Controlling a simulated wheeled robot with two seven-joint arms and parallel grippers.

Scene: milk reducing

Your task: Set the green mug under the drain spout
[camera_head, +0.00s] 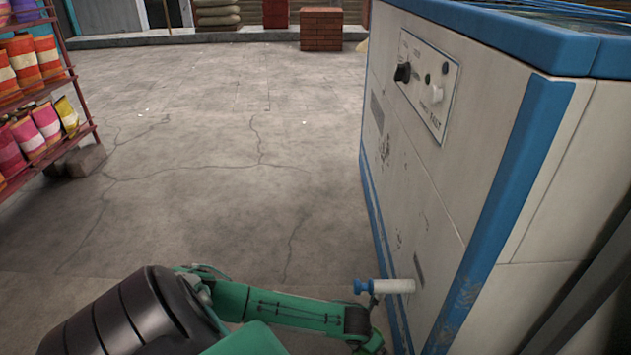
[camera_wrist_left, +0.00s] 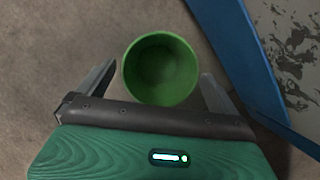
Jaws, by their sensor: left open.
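The green mug (camera_wrist_left: 160,70) stands upright on the concrete floor in the left wrist view, seen from above with its round opening towards me. My left gripper (camera_wrist_left: 158,80) is open, with one finger on either side of the mug; I cannot tell whether they touch it. The drain spout (camera_head: 385,287), a white pipe with a blue end, sticks out low from the side of the white-and-blue cabinet (camera_head: 430,215). In the head view my left arm reaches to just below the spout. The mug does not show there. My right gripper is in neither view.
The cabinet's blue lower edge (camera_wrist_left: 240,55) is close on the right in the wrist view. A red shelf rack (camera_head: 78,75) with colourful packages stands at the left. The cracked concrete floor (camera_head: 230,160) between them is clear. A brick block (camera_head: 321,30) stands far back.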

